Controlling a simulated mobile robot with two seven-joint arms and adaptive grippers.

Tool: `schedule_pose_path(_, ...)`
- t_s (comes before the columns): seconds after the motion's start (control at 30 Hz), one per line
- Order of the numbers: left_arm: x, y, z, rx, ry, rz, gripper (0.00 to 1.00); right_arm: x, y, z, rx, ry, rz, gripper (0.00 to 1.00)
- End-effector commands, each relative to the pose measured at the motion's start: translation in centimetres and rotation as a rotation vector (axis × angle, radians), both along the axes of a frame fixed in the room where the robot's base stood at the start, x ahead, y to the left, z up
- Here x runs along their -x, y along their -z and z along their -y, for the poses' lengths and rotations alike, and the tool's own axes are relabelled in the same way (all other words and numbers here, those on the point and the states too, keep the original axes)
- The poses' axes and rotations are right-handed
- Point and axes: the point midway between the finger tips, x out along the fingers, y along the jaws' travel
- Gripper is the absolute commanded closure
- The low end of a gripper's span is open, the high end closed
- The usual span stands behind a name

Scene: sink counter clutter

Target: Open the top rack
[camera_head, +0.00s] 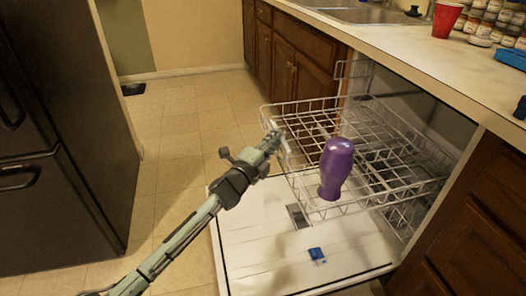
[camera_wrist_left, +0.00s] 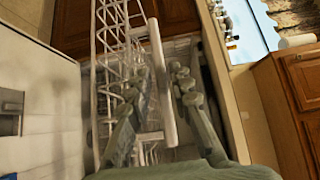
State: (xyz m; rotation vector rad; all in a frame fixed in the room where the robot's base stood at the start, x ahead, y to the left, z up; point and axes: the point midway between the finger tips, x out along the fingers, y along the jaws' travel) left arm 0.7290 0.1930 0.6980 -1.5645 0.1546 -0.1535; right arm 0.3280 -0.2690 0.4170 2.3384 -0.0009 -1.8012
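The white wire top rack (camera_head: 385,135) of the dishwasher is pulled well out over the lowered door. My left gripper (camera_head: 272,141) is at the rack's front left edge in the head view. In the left wrist view my left gripper (camera_wrist_left: 160,78) has its fingers apart, with a white bar (camera_wrist_left: 156,50) between them. Whether the fingers touch the bar is hard to tell. The rack's wires (camera_wrist_left: 108,60) show beside the left finger. My right gripper is not in view.
A purple bottle-like object (camera_head: 336,166) stands upright at the rack's front. The open door (camera_head: 260,255) lies below, with a blue piece (camera_head: 317,254) on it. A dark fridge (camera_head: 65,120) is at left. The counter (camera_head: 430,48) holds a red cup (camera_head: 446,18).

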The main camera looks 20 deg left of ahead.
Motion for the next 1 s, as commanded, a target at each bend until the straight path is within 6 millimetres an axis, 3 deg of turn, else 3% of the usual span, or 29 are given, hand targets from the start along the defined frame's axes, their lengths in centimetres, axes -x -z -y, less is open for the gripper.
schedule_pose_path(0.2, 4.9, 0.2, -1.0, 0.000, -0.001, -0.004, 0.79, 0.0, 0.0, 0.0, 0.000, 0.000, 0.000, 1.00)
schedule_pose_path(0.4, 8.1, 0.1, -1.8, -0.001, -0.003, -0.003, 0.79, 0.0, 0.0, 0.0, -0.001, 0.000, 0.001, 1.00)
schedule_pose_path(0.6, 9.3, 0.1, -2.0, 0.000, -0.003, -0.002, 0.79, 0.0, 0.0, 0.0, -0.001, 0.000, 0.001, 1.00)
schedule_pose_path(1.0, 9.3, 0.1, -2.0, 0.000, -0.003, -0.002, 0.79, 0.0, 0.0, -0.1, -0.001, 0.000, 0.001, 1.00)
